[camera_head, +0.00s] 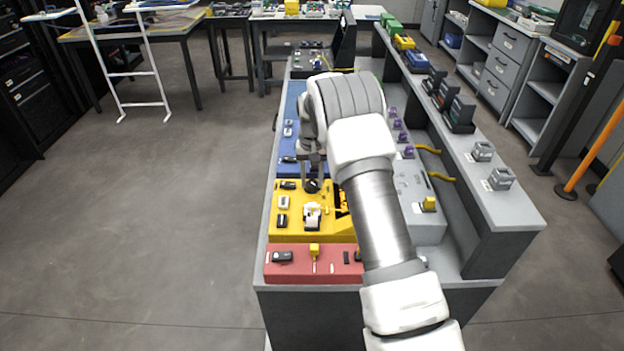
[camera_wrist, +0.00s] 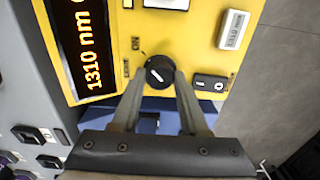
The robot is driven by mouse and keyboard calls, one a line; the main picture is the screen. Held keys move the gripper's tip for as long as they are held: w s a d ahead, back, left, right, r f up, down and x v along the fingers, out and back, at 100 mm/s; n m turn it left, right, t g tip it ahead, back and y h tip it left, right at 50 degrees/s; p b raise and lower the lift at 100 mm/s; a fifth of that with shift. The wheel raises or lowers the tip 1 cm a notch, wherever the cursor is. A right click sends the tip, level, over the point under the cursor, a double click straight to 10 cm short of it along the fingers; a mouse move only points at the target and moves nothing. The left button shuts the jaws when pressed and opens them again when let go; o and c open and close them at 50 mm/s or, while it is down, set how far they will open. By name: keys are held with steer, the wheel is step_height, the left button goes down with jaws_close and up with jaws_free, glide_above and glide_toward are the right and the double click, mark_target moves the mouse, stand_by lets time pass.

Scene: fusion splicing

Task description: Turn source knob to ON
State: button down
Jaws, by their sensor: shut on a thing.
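The source knob (camera_wrist: 158,74) is a round black knob with a white pointer line on the yellow panel (camera_wrist: 190,45). The word ON is printed beside it in the wrist view, with another label near it that is hard to read. The pointer sits at a slant. My gripper (camera_wrist: 160,82) is shut on the knob, one finger on each side. In the head view the knob (camera_head: 312,186) is a dark spot under my gripper (camera_head: 313,178) at the far edge of the yellow panel (camera_head: 290,236). My arm hides part of the panel there.
A display (camera_wrist: 80,45) reading 1310 nm lies beside the knob. A black rocker switch (camera_wrist: 211,83) and a small white display (camera_wrist: 233,30) are on the other side. A red panel (camera_head: 300,272) is nearer and a blue panel (camera_head: 287,148) farther. Open floor (camera_head: 150,220) lies to the left.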

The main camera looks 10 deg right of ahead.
mark_target(312, 183)
steer(key=shift+c, duration=2.1)
jaws_free()
step_height(312, 183, up, 18)
steer(key=p, duration=0.1)
steer(key=shift+f, duration=0.25)
